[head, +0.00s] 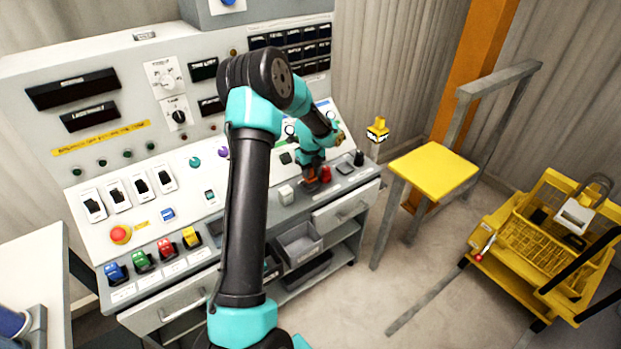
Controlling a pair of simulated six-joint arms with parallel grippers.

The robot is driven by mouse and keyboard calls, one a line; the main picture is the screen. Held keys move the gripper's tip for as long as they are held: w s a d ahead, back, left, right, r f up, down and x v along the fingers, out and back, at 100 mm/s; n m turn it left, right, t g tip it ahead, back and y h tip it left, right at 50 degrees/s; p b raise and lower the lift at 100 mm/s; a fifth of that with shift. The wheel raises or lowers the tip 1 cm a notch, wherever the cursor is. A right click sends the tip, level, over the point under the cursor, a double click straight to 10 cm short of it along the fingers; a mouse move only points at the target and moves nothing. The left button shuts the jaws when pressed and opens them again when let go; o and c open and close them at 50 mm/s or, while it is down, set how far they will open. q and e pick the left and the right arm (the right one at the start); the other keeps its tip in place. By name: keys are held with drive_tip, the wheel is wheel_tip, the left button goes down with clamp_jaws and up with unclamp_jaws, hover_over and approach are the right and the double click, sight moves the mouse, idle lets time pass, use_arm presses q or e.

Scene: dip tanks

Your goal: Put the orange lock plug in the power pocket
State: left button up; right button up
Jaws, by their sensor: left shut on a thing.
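My left gripper (312,184) is low over the right part of the console's front ledge, at the end of the teal and black arm. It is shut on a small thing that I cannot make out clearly. A small red-orange block (325,174) shows right beside the jaws; I cannot tell whether it touches them. I cannot pick out the orange lock plug or the power pocket for certain. Blue (116,271), green (142,260), red (166,248) and yellow (191,237) blocks stand in a labelled row at the ledge's left. My right gripper is not in view.
A white block (286,194) and a black one (359,158) stand on the ledge either side of the gripper. A grey bin (299,243) sits below. A yellow-topped stand (432,171) and yellow cart (540,240) are at right, with open floor between.

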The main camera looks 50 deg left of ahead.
use_arm(q)
drive_tip(key=shift+f, duration=0.1)
drive_tip(key=shift+f, duration=1.65)
drive_tip(key=shift+f, duration=0.2)
drive_tip(key=o, duration=1)
drive_tip(key=shift+c, duration=0.2)
drive_tip(key=shift+r, duration=0.15)
wheel_tip(320, 180, up, 12)
drive_tip(key=shift+r, duration=0.1)
